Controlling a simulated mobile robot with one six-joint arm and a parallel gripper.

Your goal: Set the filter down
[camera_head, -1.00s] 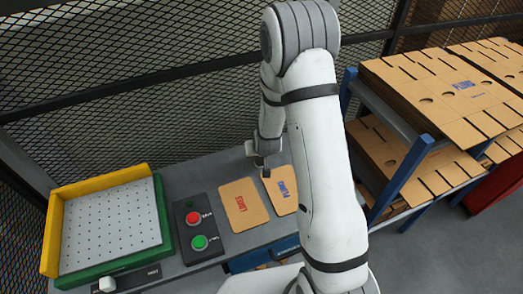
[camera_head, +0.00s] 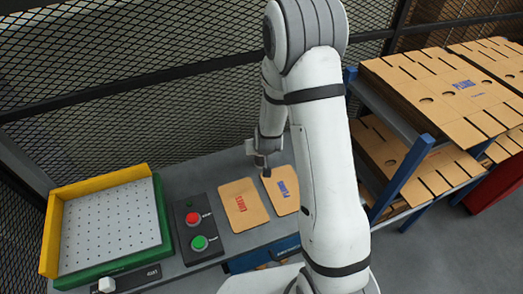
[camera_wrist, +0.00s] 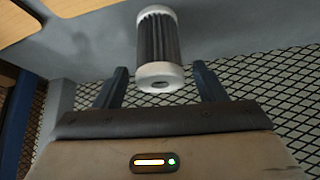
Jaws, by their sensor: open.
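The filter (camera_wrist: 160,42) is a dark pleated cylinder with white end caps, seen in the wrist view. Its near cap, with a dark hole, lies between and slightly beyond my fingertips. My gripper (camera_wrist: 160,78) is open, with a dark finger on each side of the filter and visible gaps between. The grey bench top shows behind the filter; I cannot tell whether its far cap touches it. In the head view my gripper (camera_head: 265,170) is low over the bench (camera_head: 208,172), behind the cards, and I cannot make out the filter there.
Two tan cards, LINKS (camera_head: 240,205) and FLUKO (camera_head: 282,190), lie on the bench near my gripper. A button box (camera_head: 198,230) and a perforated tray (camera_head: 110,225) stand left. A cardboard rack (camera_head: 405,175) stands right; mesh fencing (camera_head: 150,110) is behind.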

